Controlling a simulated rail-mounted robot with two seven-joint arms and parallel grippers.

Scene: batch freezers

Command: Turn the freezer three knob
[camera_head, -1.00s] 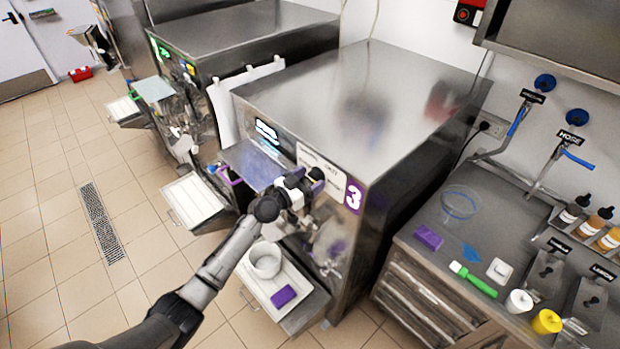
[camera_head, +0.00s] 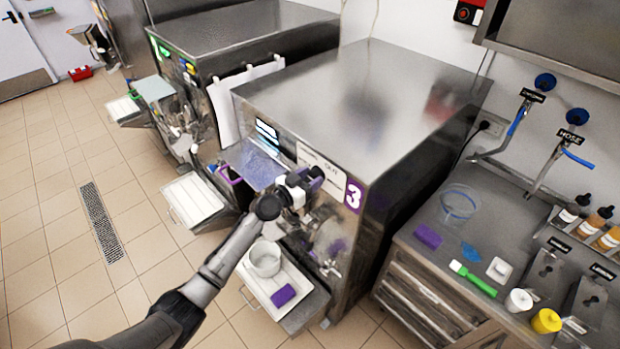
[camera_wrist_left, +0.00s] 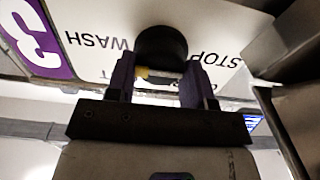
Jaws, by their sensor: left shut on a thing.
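Freezer three (camera_head: 345,110) is a steel machine with a purple "3" label (camera_head: 353,195) on its front. In the left wrist view its black round knob (camera_wrist_left: 160,48) sits on a white plate (camera_wrist_left: 95,25) lettered "WASH" and "STOP". My left gripper (camera_head: 309,182) is at this plate in the head view, with its purple fingers (camera_wrist_left: 155,80) on either side of the knob in the wrist view. It is shut on the knob. In the head view the knob is hidden by the gripper. My right gripper is not in view.
Below the gripper, a tray (camera_head: 301,316) at the freezer's front holds a white container (camera_head: 265,260) and a purple block (camera_head: 283,296). A counter (camera_head: 420,262) with bottles and tools stands at the right. Tiled floor is free at the left.

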